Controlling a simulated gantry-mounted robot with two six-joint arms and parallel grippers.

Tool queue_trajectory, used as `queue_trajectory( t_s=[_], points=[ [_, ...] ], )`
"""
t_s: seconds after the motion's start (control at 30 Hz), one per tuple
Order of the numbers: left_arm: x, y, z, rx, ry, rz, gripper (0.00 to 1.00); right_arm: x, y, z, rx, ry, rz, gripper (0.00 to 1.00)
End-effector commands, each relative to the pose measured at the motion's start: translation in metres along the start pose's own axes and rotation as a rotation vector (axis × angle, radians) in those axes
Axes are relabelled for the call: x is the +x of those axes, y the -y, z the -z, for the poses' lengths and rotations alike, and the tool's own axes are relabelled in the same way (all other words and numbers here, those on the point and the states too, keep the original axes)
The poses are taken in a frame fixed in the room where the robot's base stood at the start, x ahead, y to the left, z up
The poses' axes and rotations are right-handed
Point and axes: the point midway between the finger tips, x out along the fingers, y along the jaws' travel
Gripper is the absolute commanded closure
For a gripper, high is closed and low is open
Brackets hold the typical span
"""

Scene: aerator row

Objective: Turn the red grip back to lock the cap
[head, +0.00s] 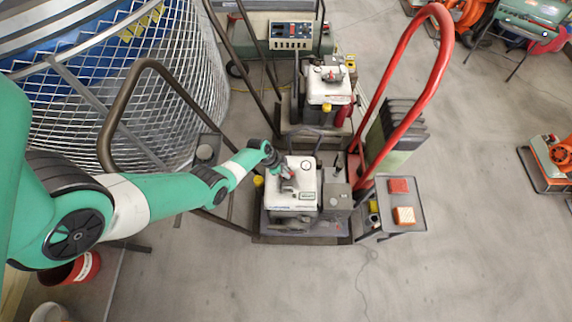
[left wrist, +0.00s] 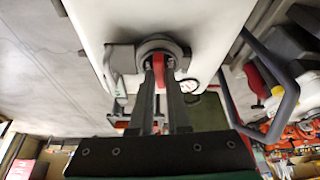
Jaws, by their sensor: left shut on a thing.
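The red grip (left wrist: 159,71) is a narrow upright bar on the round grey cap (left wrist: 150,44), which sits on a white tank in the wrist view (left wrist: 205,22). My left gripper (left wrist: 163,74) is shut on the red grip, one finger on either side. In the head view, my left gripper (head: 277,165) reaches the top of the white tank (head: 296,195) on the near machine. The gripper largely hides the cap and red grip there. My right gripper is in neither view.
A small grey side tray (head: 415,222) with red and orange boxes stands right of the machine. A tall red handle (head: 432,80) rises behind it. A second white machine (head: 327,85) stands beyond. A wire mesh cage (head: 160,90) is at left; open floor lies at right.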

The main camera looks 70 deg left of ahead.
Motion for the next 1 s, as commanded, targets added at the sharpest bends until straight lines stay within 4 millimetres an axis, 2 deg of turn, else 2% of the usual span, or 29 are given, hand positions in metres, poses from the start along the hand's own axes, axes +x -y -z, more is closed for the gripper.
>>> queue_trajectory(
  t_s=[0.3, 0.87, 0.9, 1.0],
  points=[
    [0.0005, 0.0008, -0.0009, 0.127, 0.002, -0.053, 1.0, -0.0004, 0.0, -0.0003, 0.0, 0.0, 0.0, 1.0],
    [0.0009, 0.0005, -0.0014, 0.156, 0.004, -0.063, 1.0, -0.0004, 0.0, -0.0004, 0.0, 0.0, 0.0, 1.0],
    [0.0009, 0.0004, -0.0014, 0.155, 0.004, -0.063, 0.78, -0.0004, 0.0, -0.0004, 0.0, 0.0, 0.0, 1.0],
    [0.0008, 0.0005, -0.0012, 0.155, 0.003, -0.063, 0.6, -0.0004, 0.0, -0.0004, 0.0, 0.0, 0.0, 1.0]
  ],
)
